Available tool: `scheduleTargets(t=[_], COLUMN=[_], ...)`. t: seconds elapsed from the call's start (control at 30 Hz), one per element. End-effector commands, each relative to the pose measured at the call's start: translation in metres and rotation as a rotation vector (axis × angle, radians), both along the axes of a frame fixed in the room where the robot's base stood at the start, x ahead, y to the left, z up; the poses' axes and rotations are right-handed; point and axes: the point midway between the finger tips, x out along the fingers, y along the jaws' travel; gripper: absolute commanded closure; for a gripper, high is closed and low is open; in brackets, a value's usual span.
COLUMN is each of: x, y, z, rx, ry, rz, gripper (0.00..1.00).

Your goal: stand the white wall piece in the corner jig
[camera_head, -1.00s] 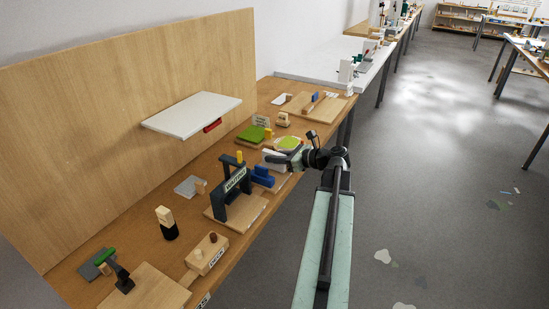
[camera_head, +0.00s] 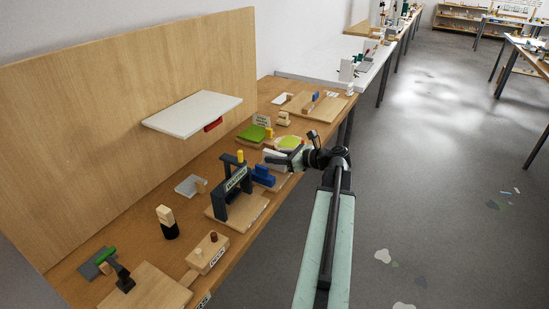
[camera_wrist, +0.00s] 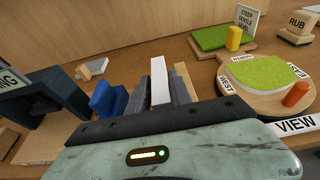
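The white wall piece (camera_wrist: 160,82) is a narrow upright strip between the two dark fingers of my gripper (camera_wrist: 160,95) in the wrist view. The fingers lie close against both its sides, with no clear gap, so the gripper looks shut on it. Its lower end is hidden by the gripper body. A second pale strip (camera_wrist: 184,78) stands just right of the right finger; I cannot tell if it belongs to the corner jig. A blue block (camera_wrist: 108,100) stands left of the fingers. In the head view, my gripper (camera_head: 272,160) is low over the bench beside the blue block (camera_head: 263,177).
A dark frame (camera_head: 234,195) on a wooden base stands left of the gripper. A round board with a green top (camera_wrist: 256,78) and an orange peg (camera_wrist: 295,95) is close on the right. A green pad with a yellow block (camera_wrist: 233,38) lies behind. A white shelf (camera_head: 195,113) juts from the back panel.

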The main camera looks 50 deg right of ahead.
Motion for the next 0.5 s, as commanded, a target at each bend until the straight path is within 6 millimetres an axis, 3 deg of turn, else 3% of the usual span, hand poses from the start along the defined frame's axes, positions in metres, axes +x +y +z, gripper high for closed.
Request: scheduleTargets(t=[0.5], x=[-0.036], y=[-0.012], z=[0.012], rx=[-0.002], ry=[0.0], rz=[-0.01], gripper=[0.57])
